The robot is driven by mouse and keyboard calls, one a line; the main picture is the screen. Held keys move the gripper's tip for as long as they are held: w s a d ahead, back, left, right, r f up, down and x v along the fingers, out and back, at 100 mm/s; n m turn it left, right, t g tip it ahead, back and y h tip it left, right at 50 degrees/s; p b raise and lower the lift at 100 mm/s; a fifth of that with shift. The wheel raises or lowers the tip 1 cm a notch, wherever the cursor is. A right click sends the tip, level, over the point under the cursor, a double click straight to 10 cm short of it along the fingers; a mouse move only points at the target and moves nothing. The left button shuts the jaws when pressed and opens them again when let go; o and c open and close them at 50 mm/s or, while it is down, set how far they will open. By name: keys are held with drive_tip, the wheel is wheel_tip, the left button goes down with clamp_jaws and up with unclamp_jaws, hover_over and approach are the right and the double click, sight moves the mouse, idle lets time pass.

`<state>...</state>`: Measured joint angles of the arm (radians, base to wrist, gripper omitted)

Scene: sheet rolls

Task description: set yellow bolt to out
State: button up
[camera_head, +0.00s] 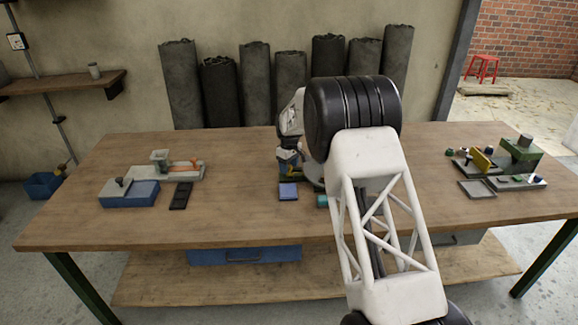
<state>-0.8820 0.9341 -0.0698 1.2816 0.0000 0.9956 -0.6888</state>
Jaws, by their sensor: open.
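A yellow upright piece (482,161), which looks like the yellow bolt, stands on the green and grey fixture (517,157) at the right of the table. It is small here, and I cannot tell its exact setting. My gripper (290,162) is near the middle of the table, far to the left of the yellow piece and apart from it. The gripper is open, but its fingers are hard to make out against the small objects behind and below it. My arm hides part of the table's middle.
The wooden table (235,215) has bare room left of centre. A grey and blue fixture (130,193) and a black slab (181,196) lie at left. A blue block (288,191) lies mid-table. A grey tray (477,189) sits before the right fixture. Dark rolls (220,92) stand behind.

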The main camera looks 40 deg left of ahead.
clamp_jaws()
drive_tip(key=shift+s+a, duration=1.1)
unclamp_jaws()
drive_tip(key=shift+r, duration=0.15)
wheel_tip(320, 180, up, 8)
drive_tip(key=shift+f, duration=0.2)
idle(0.5)
